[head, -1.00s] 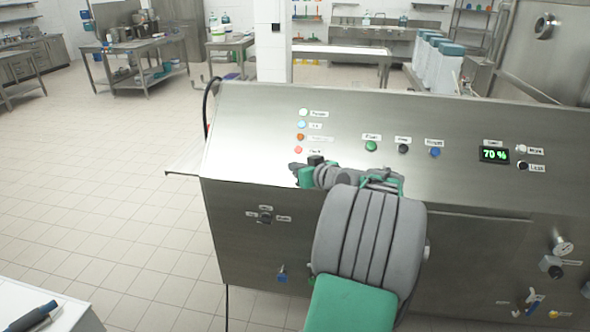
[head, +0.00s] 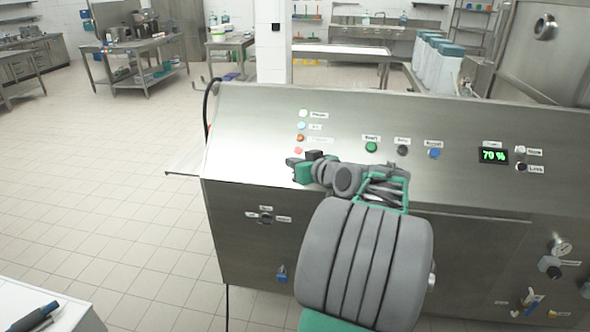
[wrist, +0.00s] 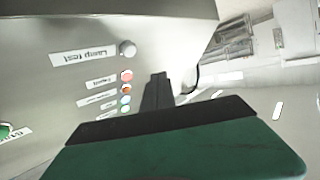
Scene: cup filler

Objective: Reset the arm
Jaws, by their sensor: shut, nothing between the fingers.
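My gripper (head: 299,163) is in front of the sloped steel control panel (head: 250,140) in the head view, just below the column of indicator lamps. In the wrist view my gripper (wrist: 157,82) points past the lamp column, with its dark fingers together and nothing between them. The wrist view shows a round grey button (wrist: 127,49) labelled "Lamp test" and the red lamp (wrist: 126,76) beside the fingers. My folded arm covers the lower middle of the head view and hides part of the panel's front.
Right of the arm are a green button (head: 371,147), a black button (head: 403,150), a blue button (head: 435,153) and a display (head: 493,155) reading 70 %. A rotary switch (head: 265,217) is on the lower front. Open tiled floor (head: 100,180) lies to the left.

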